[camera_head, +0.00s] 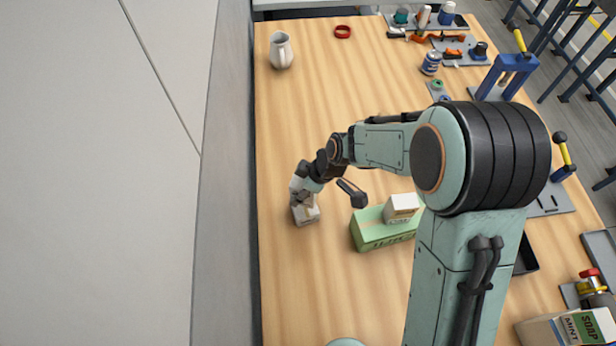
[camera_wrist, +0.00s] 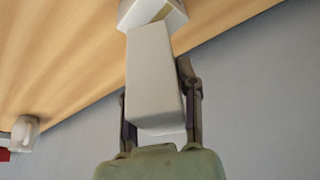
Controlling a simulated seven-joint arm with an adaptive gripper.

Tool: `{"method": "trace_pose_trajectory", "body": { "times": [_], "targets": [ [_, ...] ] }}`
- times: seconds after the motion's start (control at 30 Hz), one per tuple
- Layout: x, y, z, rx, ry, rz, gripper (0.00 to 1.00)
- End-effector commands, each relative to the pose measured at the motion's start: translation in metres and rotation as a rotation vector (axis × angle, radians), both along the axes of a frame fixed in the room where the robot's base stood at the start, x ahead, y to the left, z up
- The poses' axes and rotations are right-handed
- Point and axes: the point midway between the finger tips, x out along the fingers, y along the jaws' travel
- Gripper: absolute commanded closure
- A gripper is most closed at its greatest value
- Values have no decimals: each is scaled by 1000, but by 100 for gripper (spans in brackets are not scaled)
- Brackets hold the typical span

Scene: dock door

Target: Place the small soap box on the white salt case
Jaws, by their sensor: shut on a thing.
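My gripper (camera_head: 300,193) is shut on a plain pale box, taken as the small soap box (camera_wrist: 154,75), with one finger on each side in the wrist view. No label shows on the held box. Just beyond its far end is a white box with a tan band, taken as the white salt case (camera_head: 307,213); it also shows in the wrist view (camera_wrist: 137,13). The salt case rests on the table left of the green box. The held box is over it, and I cannot tell whether the two touch. My gripper hides much of the held box in the head view.
A green box (camera_head: 370,233) with a small white box (camera_head: 402,204) on top stands right of the salt case. A larger mint soap box (camera_head: 575,329) is front right. A grey wall borders the left.

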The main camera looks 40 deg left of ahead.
Motion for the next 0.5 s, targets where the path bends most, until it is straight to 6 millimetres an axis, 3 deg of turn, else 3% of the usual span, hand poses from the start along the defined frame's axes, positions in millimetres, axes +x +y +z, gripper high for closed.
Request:
{"method": "trace_pose_trajectory", "body": {
  "times": [0.13, 0.5],
  "targets": [
    [-1, -2, -22, -4, 4, -1, 100],
    [-1, -2, -27, -2, 1, -1, 100]
  ]
}}
